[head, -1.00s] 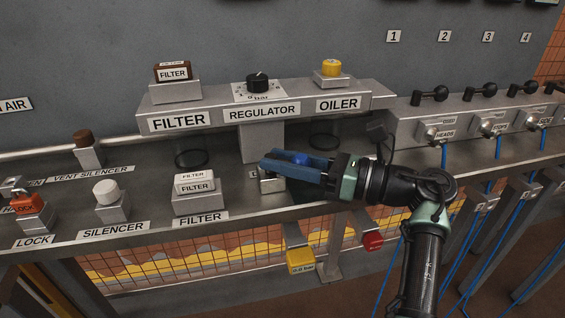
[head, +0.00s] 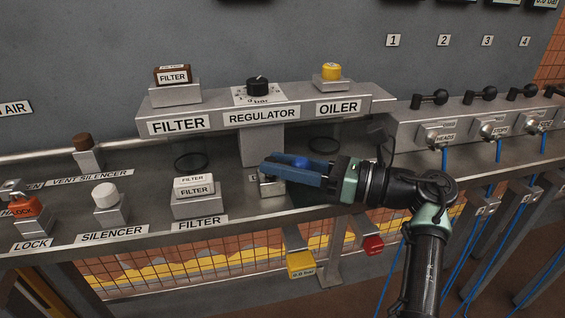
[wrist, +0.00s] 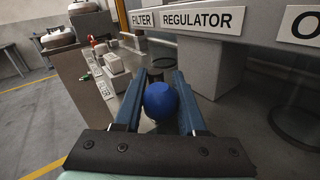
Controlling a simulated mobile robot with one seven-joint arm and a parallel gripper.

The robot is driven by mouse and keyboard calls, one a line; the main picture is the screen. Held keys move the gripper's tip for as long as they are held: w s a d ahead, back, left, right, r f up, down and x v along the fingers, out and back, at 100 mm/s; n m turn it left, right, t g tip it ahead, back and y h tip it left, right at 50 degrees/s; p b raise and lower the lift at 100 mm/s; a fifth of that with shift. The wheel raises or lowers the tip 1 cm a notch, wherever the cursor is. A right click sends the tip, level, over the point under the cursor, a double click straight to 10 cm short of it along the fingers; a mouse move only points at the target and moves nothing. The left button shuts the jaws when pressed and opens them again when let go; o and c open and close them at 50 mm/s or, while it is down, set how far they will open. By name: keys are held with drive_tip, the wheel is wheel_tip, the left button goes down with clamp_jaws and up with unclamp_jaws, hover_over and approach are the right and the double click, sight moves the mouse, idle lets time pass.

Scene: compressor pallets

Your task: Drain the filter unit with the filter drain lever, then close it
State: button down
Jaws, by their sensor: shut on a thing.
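My gripper (head: 288,170) reaches in from the right below the regulator, its two blue fingers shut on a round blue knob (head: 301,162). In the wrist view the blue knob (wrist: 160,101) sits between the fingers. It appears to be the end of the filter drain lever; the rest of the lever is hidden. A small metal block (head: 270,187) with a mostly covered label stands under the fingers. The brown-topped filter unit (head: 174,75) stands on the raised shelf above a FILTER label. A white filter block (head: 194,186) sits on the lower ledge to the left.
The black regulator dial (head: 258,86) and yellow oiler cap (head: 331,71) are on the raised shelf. The white silencer block (head: 105,196) and red lock (head: 25,207) are at left. Several black-handled valves (head: 430,98) with blue hoses are at right. A yellow tag (head: 300,264) hangs below the ledge.

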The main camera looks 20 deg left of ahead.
drive_tip(key=shift+w+d, duration=0.2)
drive_tip(key=shift+w, duration=0.1)
drive_tip(key=c, duration=0.5)
unclamp_jaws()
drive_tip(key=shift+f, duration=0.1)
drive_tip(key=shift+a, duration=0.1)
drive_tip(key=d, duration=1.3)
drive_tip(key=shift+s+p, duration=0.1)
drive_tip(key=shift+p, duration=0.3)
